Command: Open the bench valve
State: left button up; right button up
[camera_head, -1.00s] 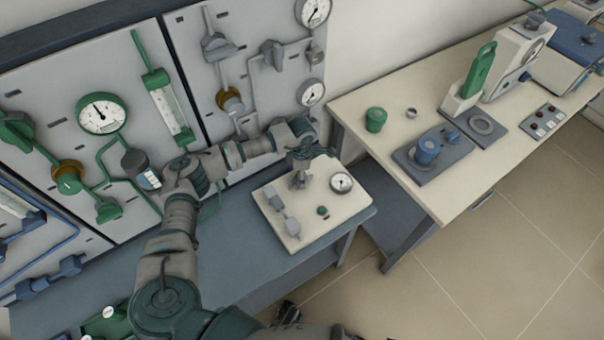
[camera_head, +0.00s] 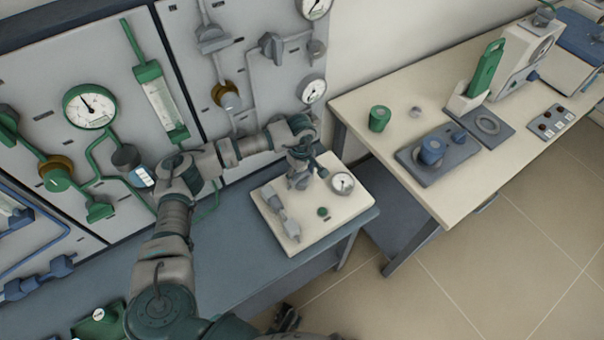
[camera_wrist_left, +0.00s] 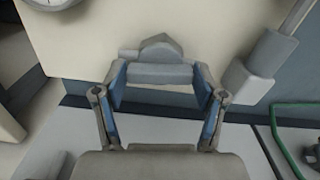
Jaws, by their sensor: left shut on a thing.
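The bench valve is on a cream board (camera_head: 343,205) on the blue-grey bench. My left arm reaches over from the left, and my left gripper (camera_head: 302,163) points down onto the valve at the back of this board. In the left wrist view, the gripper (camera_wrist_left: 164,88) has its two blue-padded fingers at the two ends of the valve's grey handle (camera_wrist_left: 160,73), shut on it. In the head view the gripper mostly hides the handle. My right gripper does not clearly show.
A wall panel (camera_head: 230,60) with gauges and valves stands behind. A cream table (camera_head: 400,95) with equipment stands at right, beyond a gap.

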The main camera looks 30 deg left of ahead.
aim_at(301, 175)
pick_arm(q)
jog(key=shift+w+r+m, duration=0.1)
jog(key=shift+r+m, duration=0.05)
jog(key=shift+m, duration=0.65)
pick_arm(e)
jog(key=shift+s+r, duration=0.15)
jog(key=shift+r, duration=0.55)
pick_arm(q)
jog(key=o, duration=1.1)
jog(key=shift+o, duration=0.2)
notch_tip(301, 175, up, 7)
jog(key=shift+r, duration=0.1)
